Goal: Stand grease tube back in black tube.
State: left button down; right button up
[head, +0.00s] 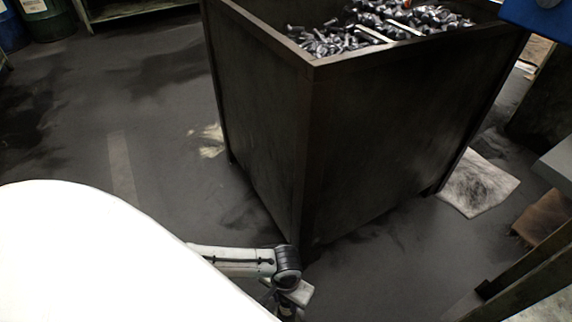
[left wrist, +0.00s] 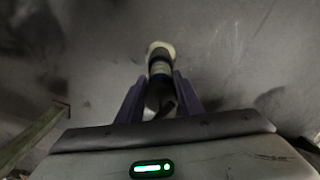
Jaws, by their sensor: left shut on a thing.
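The grease tube (left wrist: 160,66) is between the two dark fingers of my left gripper (left wrist: 159,88) in the left wrist view. The gripper is shut on it. The tube is dark with a paler band, and its far end is wide and cream-coloured. In the head view my left arm shows at the bottom centre, in front of the bin's near corner. The fingers and the tube cannot be made out there. I cannot make out the black tube in either view. My right gripper is in neither view.
A large dark metal bin (head: 262,130) full of bolts (head: 390,20) stands ahead. A stained cloth (head: 476,184) lies on the floor to its right, near a brown cloth (head: 546,217). Drums (head: 46,18) stand at the far left.

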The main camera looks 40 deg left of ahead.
pick_arm(q)
jog(key=c, duration=1.2)
grip_release()
jog(key=shift+f, duration=0.3)
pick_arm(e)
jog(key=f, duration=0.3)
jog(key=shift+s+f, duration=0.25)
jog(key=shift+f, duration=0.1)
pick_arm(q)
jog(key=shift+o, duration=0.2)
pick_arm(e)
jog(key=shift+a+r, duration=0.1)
pick_arm(q)
jog(key=shift+r+p, duration=0.5)
jog(key=shift+r, duration=0.05)
notch_tip(320, 180, up, 5)
jog(key=p, duration=0.3)
notch_tip(320, 180, up, 4)
jog(key=shift+f+p, duration=0.1)
jog(key=shift+p, duration=1)
jog(key=shift+s+r, duration=0.1)
jog(key=shift+r, duration=0.45)
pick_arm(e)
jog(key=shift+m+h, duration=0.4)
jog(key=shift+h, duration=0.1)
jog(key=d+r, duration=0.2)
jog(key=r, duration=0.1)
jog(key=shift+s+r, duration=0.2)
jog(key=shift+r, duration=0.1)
